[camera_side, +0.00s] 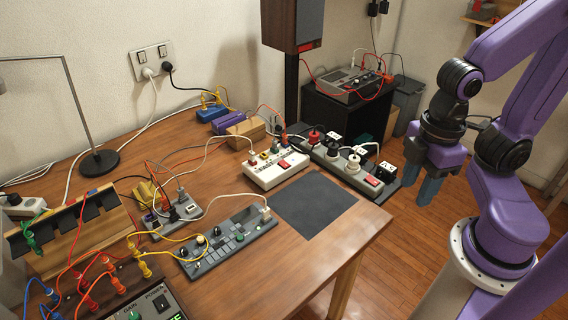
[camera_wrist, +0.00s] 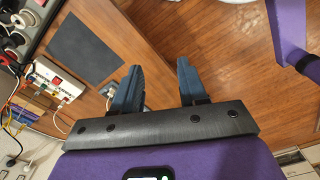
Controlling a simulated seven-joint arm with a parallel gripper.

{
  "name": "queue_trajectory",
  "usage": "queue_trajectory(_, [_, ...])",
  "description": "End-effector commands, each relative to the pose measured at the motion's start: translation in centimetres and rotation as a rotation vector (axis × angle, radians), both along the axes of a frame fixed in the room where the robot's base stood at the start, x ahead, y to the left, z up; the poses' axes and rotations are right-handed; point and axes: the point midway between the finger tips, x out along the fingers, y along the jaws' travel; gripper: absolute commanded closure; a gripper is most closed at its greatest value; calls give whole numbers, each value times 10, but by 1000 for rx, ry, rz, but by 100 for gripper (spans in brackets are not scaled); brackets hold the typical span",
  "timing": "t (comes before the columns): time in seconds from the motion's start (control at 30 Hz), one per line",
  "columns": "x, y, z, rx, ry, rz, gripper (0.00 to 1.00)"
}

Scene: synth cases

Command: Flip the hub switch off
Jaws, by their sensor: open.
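Several switched power blocks stand on the wooden table, and I cannot tell for sure which is the hub. A white block (camera_side: 268,178) with a red switch (camera_side: 284,165) and plugs is near the table's middle; it also shows in the wrist view (camera_wrist: 36,82). A long dark strip (camera_side: 330,160) with a red switch (camera_side: 373,182) lies along the back right edge. A small grey block (camera_side: 170,222) with plugs is further left. Whether any switch is on is too small to tell. My gripper (camera_side: 421,184) is open and empty, right of the table, fingers down; both blue fingers show in the wrist view (camera_wrist: 158,84).
A bare dark mat (camera_side: 315,207) lies near the table's right corner. A grey control panel (camera_side: 225,242) sits left of it. Loose cables cross the table's left half. A lamp (camera_side: 98,162) and a speaker (camera_side: 294,25) stand behind. Open floor (camera_side: 405,235) is right of the table.

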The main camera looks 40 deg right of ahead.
Motion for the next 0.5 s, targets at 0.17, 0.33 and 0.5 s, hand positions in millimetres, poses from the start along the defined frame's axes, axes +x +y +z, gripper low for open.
queue_trajectory(0.17, [6, 4, 1, 0, -1, 4, 100])
queue_trajectory(0.33, [35, 21, 4, 3, -8, 35, 100])
queue_trajectory(0.5, [87, 42, 5, 5, -20, 90, 100])
